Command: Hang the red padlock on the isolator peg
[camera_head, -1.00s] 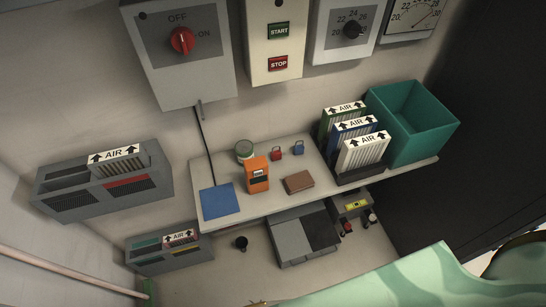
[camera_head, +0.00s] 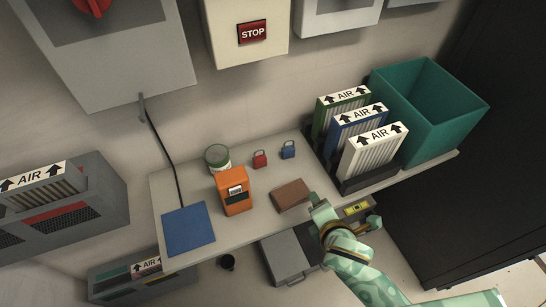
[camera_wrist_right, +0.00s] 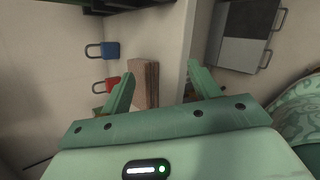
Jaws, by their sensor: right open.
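The red padlock (camera_head: 260,160) stands on the shelf, left of a blue padlock (camera_head: 288,150). In the right wrist view the red padlock (camera_wrist_right: 108,83) lies left of the fingers, partly hidden by the left one. The isolator (camera_head: 110,50) is the grey wall box with a red knob (camera_head: 92,5), cut by the top edge. A small grey peg (camera_head: 141,103) sticks out at its lower edge and holds no padlock. My right gripper (camera_head: 345,212) is open and empty by the shelf's front edge, right of the red padlock. My left gripper is out of view.
On the shelf (camera_head: 262,213) stand an orange device (camera_head: 234,190), a round tin (camera_head: 217,158), a brown block (camera_head: 291,195), a blue mat (camera_head: 188,228), air filters (camera_head: 372,150) and a teal bin (camera_head: 430,110). The brown block is between my right gripper and the red padlock.

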